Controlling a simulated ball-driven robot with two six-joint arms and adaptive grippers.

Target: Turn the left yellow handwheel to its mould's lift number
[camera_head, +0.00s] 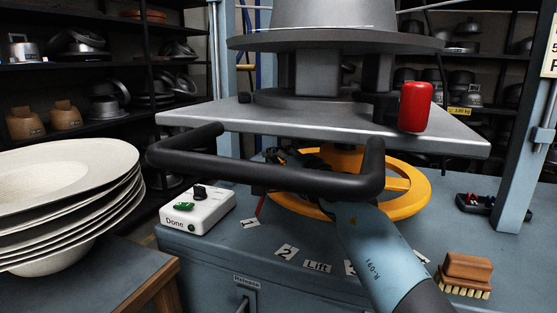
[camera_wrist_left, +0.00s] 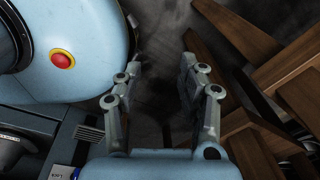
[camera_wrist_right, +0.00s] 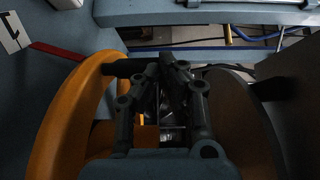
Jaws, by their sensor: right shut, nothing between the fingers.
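The yellow handwheel (camera_head: 408,200) lies flat under the grey press plate, its rim partly hidden by my right arm and the black bar handle. It also shows in the right wrist view (camera_wrist_right: 62,125). A red pointer (camera_head: 260,206) shows near the label "1" (camera_head: 249,223); it appears in the right wrist view too (camera_wrist_right: 57,51). Labels "2" (camera_head: 287,252) and "Lift" (camera_head: 317,267) lie on the bench, and a third number is mostly covered by my arm. My right gripper (camera_wrist_right: 166,62) is shut and empty, within the wheel's rim. My left gripper (camera_wrist_left: 158,65) is open and empty, away from the wheel.
The black bar handle (camera_head: 270,175) crosses in front of the wheel, below the plate (camera_head: 250,122) with its red knob (camera_head: 415,107). A white "Done" box (camera_head: 197,210) stands left, a brush (camera_head: 465,275) right. Stacked pale hat shapes (camera_head: 65,180) fill the left side.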

